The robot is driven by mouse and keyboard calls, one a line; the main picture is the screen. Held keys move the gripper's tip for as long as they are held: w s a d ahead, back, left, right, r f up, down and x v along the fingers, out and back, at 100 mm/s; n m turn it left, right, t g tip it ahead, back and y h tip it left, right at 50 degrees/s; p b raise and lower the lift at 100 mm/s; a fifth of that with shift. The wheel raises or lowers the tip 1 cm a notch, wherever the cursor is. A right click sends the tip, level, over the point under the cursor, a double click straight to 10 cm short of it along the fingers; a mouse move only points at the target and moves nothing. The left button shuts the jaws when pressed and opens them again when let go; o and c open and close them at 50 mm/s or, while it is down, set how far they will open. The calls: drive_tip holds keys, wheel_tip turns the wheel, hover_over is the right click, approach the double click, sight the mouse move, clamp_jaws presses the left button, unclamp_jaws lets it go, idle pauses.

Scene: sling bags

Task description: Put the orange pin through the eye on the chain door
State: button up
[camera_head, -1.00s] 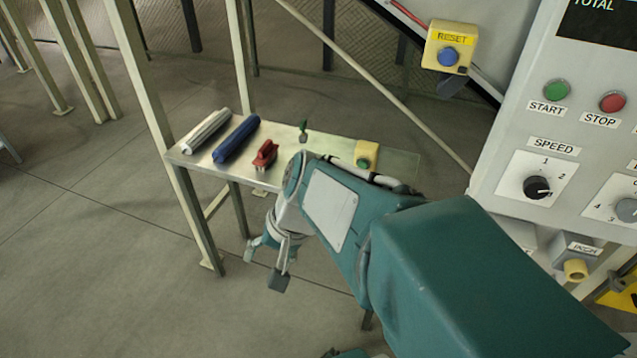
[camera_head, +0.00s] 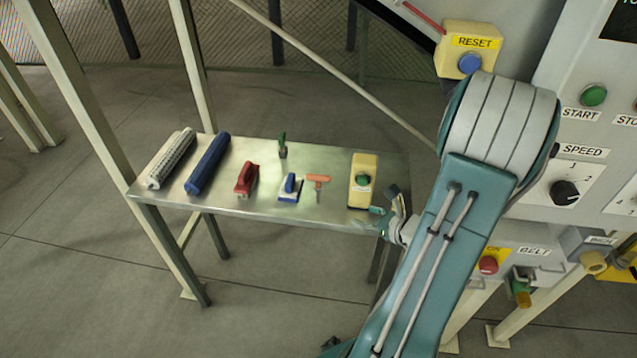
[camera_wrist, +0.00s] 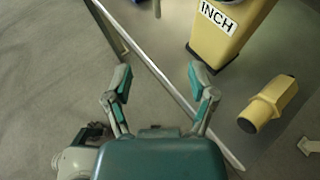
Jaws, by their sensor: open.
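The orange pin seems to be the small T-shaped orange piece (camera_head: 318,181) with a grey shank, lying on the metal shelf (camera_head: 330,212) in the head view. The pin does not show in the wrist view. I cannot make out the chain door or its eye.
Left of the pin lie a blue-and-white tool (camera_head: 290,188), a red tool (camera_head: 247,180), a blue roll (camera_head: 208,164) and a white roll (camera_head: 171,158). A green-handled tool (camera_head: 282,146) is behind. The control panel (camera_head: 575,150) stands right. A yellow dark-ended piece (camera_wrist: 267,104) is near my gripper.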

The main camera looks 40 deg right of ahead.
sight(320, 188)
drive_tip(key=w, duration=0.7)
drive_tip(key=w+a, duration=0.1)
drive_tip(key=w, duration=0.3)
drive_tip(key=shift+w+a, duration=0.1)
drive_tip(key=x, duration=0.5)
drive_tip(key=shift+w, duration=0.15)
clamp_jaws()
